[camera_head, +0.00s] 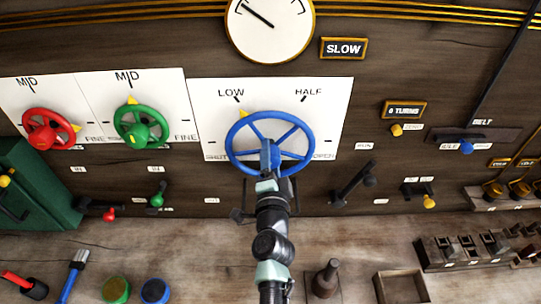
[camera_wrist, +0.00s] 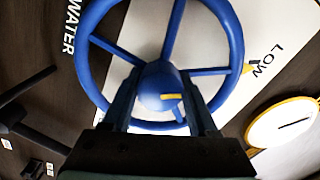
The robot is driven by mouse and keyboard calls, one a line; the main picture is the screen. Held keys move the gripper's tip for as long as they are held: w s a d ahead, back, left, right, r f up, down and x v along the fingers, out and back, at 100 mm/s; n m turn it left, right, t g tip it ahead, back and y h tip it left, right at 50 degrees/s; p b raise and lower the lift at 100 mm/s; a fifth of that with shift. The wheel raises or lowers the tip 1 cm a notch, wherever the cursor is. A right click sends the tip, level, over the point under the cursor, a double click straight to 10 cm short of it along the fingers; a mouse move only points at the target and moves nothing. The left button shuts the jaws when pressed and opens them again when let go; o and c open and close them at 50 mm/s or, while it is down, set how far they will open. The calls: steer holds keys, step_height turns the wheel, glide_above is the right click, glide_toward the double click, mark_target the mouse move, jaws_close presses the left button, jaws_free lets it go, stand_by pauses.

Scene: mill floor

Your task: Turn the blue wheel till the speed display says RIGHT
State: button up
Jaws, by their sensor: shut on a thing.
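The blue wheel (camera_head: 229,140) stands on a white panel marked LOW, HALF, SHUT and OPEN. Its yellow pointer (camera_head: 248,115) is at the upper left, just right of the LOW mark. My gripper (camera_head: 270,160) reaches the wheel from below. In the wrist view my gripper (camera_wrist: 160,100) has one finger on each side of the blue hub (camera_wrist: 158,82) and is shut on it. The wheel's rim (camera_wrist: 236,45) and spokes show around the fingers. The speed display (camera_head: 344,48) reads SLOW. The dial (camera_head: 270,30) beside it has its needle toward the upper left.
A red wheel (camera_head: 28,130) and a green wheel (camera_head: 120,122) stand to the left. A black lever (camera_head: 352,185) is at the lower right of the blue wheel. The bench below holds a dark bottle-shaped thing (camera_head: 326,280) and an open wooden box (camera_head: 381,285).

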stand_by(0.3)
steer(key=o, duration=1.4)
steer(key=shift+c, duration=0.2)
steer(key=shift+s, duration=0.1)
steer(key=s+p, duration=0.1)
steer(key=s, duration=1.1)
steer(key=shift+s+p, duration=0.35)
steer(key=shift+s, duration=0.05)
steer(key=shift+f, duration=0.1)
